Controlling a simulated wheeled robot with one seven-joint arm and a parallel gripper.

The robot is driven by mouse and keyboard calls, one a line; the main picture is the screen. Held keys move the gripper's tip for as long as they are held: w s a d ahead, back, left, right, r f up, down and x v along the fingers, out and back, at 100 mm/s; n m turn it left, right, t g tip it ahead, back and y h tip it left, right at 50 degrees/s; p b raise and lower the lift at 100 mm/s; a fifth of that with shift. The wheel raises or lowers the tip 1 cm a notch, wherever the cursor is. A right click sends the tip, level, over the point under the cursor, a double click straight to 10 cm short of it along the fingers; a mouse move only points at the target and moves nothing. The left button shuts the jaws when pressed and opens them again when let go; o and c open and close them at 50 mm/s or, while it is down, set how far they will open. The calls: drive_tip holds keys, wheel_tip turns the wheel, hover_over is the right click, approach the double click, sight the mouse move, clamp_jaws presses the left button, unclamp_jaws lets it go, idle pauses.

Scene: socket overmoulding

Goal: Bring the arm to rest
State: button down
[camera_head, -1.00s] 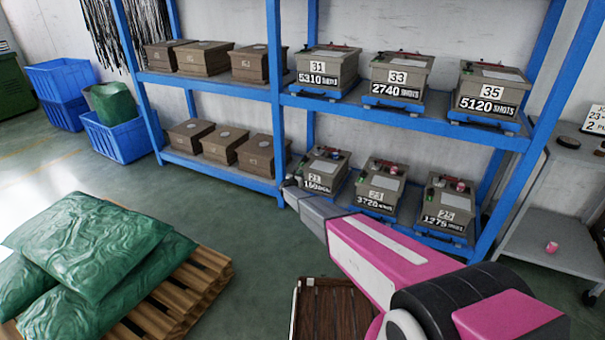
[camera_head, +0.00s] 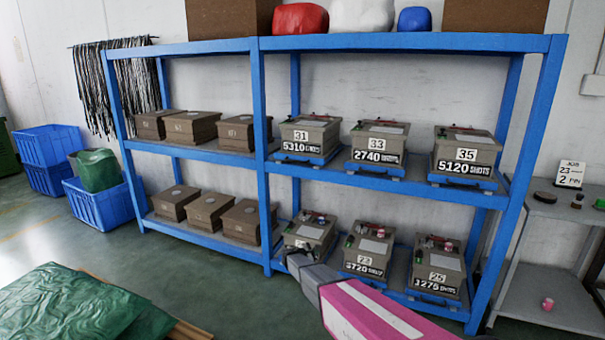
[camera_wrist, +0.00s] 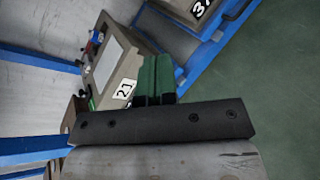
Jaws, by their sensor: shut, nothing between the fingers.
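My gripper (camera_head: 292,258) is at the end of my pink and grey arm, in front of the lower shelf in the head view. Its tip overlaps the front of the mould box marked 21 (camera_head: 308,231); contact cannot be told. In the wrist view, the green fingers of my gripper (camera_wrist: 156,62) are together with nothing between them. The box marked 21 (camera_wrist: 112,65) lies just to their left in that view, with a pale plate on its lid.
The blue shelf rack (camera_head: 405,184) holds several numbered boxes and plain brown boxes (camera_head: 209,210). A grey side table (camera_head: 560,235) stands at the right, blue crates (camera_head: 97,204) at the left. Green sacks (camera_head: 75,305) lie at front left. Floor between sacks and rack is clear.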

drive_tip(key=s+d+r+m+g+y, duration=0.1)
drive_tip(key=s+d+r+m+g, duration=0.15)
drive_tip(key=s+d+m, duration=0.4)
drive_tip(key=s+d+r+m+g+y, duration=0.1)
drive_tip(key=s+d+r+g, duration=0.15)
drive_tip(key=s, duration=0.65)
drive_tip(key=s+d+r+m+g+y, duration=0.25)
drive_tip(key=s+d+m, duration=0.2)
drive_tip(key=s, duration=0.35)
drive_tip(key=s+r+m+g+y, duration=0.1)
drive_tip(key=s+r+m+y, duration=0.2)
drive_tip(key=s, duration=0.6)
drive_tip(key=s+r+m+g+y, duration=0.1)
drive_tip(key=s+r+m+y, duration=0.2)
drive_tip(key=s+r+m, duration=0.2)
drive_tip(key=s, duration=0.3)
drive_tip(key=shift+s, duration=0.4)
